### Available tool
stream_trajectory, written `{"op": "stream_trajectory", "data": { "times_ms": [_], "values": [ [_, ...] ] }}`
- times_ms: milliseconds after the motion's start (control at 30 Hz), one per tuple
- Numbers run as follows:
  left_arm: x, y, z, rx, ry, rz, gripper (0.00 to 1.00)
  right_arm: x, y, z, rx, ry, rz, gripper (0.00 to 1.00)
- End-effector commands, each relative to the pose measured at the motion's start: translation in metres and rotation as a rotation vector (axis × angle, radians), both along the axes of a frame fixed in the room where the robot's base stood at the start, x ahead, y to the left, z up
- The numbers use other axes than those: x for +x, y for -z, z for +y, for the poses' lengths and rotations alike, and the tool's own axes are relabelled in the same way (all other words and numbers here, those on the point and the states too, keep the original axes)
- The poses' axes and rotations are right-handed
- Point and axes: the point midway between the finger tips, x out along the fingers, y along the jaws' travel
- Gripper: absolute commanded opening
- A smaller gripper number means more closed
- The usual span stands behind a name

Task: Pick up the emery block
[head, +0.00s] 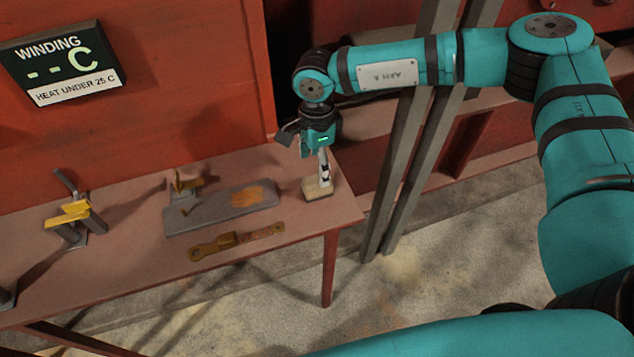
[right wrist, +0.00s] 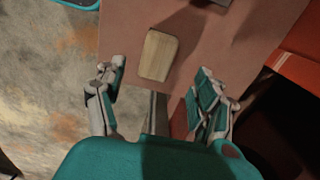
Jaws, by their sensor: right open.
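The emery block (head: 318,192) is a small pale wooden block on the table near its right end. It also shows in the right wrist view (right wrist: 158,55), lying flat, a little beyond my fingertips and roughly centred between them. My right gripper (head: 322,166) points down just above the block, and its fingers partly cover the block's back in the head view. In the right wrist view, its two fingers (right wrist: 158,88) stand wide apart with nothing between them. My left gripper is not in view.
The reddish table (head: 120,235) ends just right of the block. Left of the block lie a grey plate (head: 215,221) with an orange patch and a brown flat tool (head: 235,241). A yellow-topped fixture (head: 75,215) stands farther left. Grey posts (head: 400,150) rise beyond the table's right end.

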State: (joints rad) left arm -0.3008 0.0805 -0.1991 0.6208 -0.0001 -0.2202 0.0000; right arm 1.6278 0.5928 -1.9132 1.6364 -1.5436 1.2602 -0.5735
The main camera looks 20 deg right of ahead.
Motion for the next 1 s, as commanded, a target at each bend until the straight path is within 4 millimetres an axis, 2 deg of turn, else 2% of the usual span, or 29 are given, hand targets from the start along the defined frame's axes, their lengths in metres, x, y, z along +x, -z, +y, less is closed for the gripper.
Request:
{"op": "stream_trajectory", "data": {
  "times_ms": [100,267,433,600,867,1000],
  "values": [
    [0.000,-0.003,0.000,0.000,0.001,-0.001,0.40,-0.001,0.012,0.001,0.001,-0.001,0.001,0.70],
    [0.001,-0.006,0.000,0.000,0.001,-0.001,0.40,-0.001,0.021,0.001,0.001,-0.001,0.001,0.70],
    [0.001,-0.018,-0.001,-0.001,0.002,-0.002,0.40,-0.005,0.045,0.001,0.000,-0.001,0.004,0.70],
    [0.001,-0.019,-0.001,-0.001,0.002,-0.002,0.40,-0.004,0.066,0.001,0.001,0.001,0.000,0.70],
    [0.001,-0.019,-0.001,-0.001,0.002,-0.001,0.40,-0.004,0.069,0.001,0.002,0.000,-0.002,0.70],
    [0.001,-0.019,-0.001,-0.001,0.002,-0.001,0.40,-0.004,0.069,0.001,0.002,0.001,-0.001,0.52]
  ]
}}
